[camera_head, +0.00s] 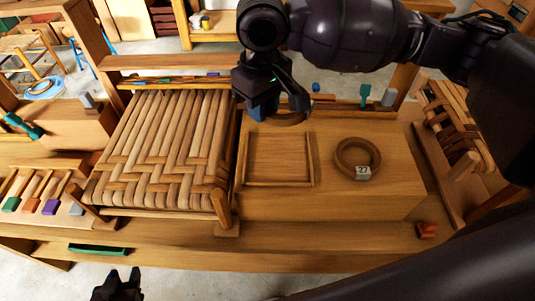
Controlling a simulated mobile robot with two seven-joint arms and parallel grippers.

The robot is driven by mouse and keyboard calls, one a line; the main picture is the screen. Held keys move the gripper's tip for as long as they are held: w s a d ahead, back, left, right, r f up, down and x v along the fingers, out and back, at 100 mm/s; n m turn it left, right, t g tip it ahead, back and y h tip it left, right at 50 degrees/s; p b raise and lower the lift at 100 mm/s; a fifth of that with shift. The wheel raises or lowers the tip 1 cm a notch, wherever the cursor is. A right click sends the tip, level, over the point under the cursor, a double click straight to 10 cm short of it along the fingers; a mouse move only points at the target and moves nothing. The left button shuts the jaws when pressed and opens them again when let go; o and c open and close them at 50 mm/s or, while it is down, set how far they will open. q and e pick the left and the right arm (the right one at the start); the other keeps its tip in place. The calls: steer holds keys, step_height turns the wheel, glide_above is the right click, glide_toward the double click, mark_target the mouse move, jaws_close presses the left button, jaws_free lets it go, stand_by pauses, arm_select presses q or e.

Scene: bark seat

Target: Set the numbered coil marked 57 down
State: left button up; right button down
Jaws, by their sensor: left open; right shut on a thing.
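My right gripper (279,106) hangs over the back of the wooden board (390,195), just right of the woven seat. It is shut on a brown coil (290,120), which is mostly hidden behind the fingers. No number shows on this coil. I cannot tell whether it touches the board. Another brown coil (345,148), with a tag reading 27, lies flat on the board's right part. A square wooden frame (313,165) with an empty inside lies on the board's left part. My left gripper (118,286) is open and empty at the bottom edge, away from the bench.
The woven bark seat (160,150) stands left of the board. Several tools with coloured ends lie in a rack (25,190) at far left. A small orange block (426,230) sits near the front right. A slatted wooden piece (455,125) stands at right.

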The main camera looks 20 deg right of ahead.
steer(key=b, duration=0.1)
glide_above(264, 169)
step_height(264, 169, down, 11)
steer(key=shift+r, duration=0.15)
steer(key=shift+f, duration=1.1)
step_height(264, 169, down, 5)
steer(key=shift+r+b, duration=0.15)
steer(key=shift+b, duration=0.45)
arm_select(q)
steer(key=f, duration=0.3)
steer(key=shift+s, duration=0.2)
steer(key=shift+s, duration=0.15)
steer(key=shift+f, duration=0.1)
arm_select(e)
steer(key=c, duration=1)
jaws_free()
steer(key=shift+o, duration=0.2)
